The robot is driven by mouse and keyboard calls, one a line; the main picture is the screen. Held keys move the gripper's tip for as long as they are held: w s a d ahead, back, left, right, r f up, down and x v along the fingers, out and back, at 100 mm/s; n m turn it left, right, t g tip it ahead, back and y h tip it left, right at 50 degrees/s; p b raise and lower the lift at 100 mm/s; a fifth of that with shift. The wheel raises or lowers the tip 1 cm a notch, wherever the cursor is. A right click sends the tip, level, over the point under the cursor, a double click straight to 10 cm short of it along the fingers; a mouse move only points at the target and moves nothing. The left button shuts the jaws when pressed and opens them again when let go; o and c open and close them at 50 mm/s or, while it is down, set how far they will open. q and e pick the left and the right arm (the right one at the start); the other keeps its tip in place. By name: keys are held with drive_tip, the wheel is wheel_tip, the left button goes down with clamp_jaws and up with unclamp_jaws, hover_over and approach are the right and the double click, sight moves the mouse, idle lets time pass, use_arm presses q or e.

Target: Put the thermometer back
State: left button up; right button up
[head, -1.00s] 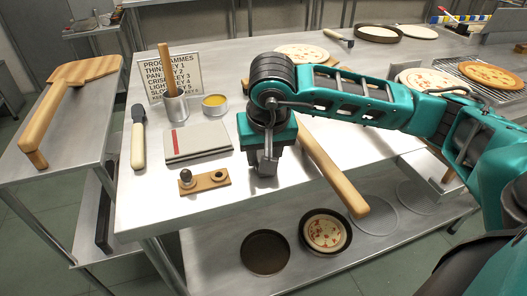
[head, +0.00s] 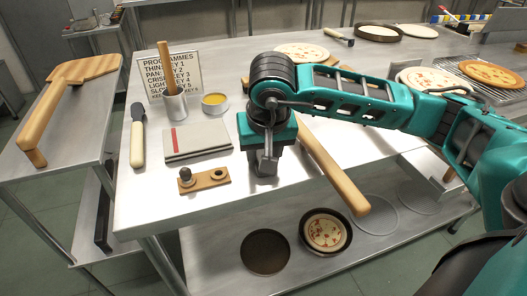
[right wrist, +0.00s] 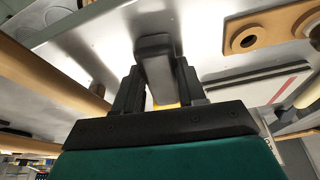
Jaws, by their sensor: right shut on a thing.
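My right gripper (head: 264,166) hangs over the near part of the steel table, right of the wooden holder. In the right wrist view its jaws (right wrist: 158,90) are shut on a dark grey block-like thing, which I take to be the thermometer (right wrist: 153,55), with a bit of yellow between the fingers. Its lower end is hard to make out. The wooden holder (head: 205,181) lies near the front edge. It has a dark knobbed piece (head: 186,177) at its left and an open round hole at its right, also clear in the right wrist view (right wrist: 245,40). My left gripper is out of view.
A grey pad with a red stripe (head: 197,142) lies behind the holder.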

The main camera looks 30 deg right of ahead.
drive_tip(key=o, duration=1.2)
drive_tip(key=shift+o, duration=0.2)
drive_tip(key=shift+s+r, duration=0.1)
drive_tip(key=shift+r, duration=0.2)
use_arm(q)
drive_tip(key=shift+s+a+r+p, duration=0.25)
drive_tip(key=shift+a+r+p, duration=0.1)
drive_tip(key=shift+p, duration=0.6)
use_arm(e)
drive_tip(key=v, duration=1.2)
drive_tip(key=shift+s+a+r, duration=0.1)
drive_tip(key=shift+s, duration=0.05)
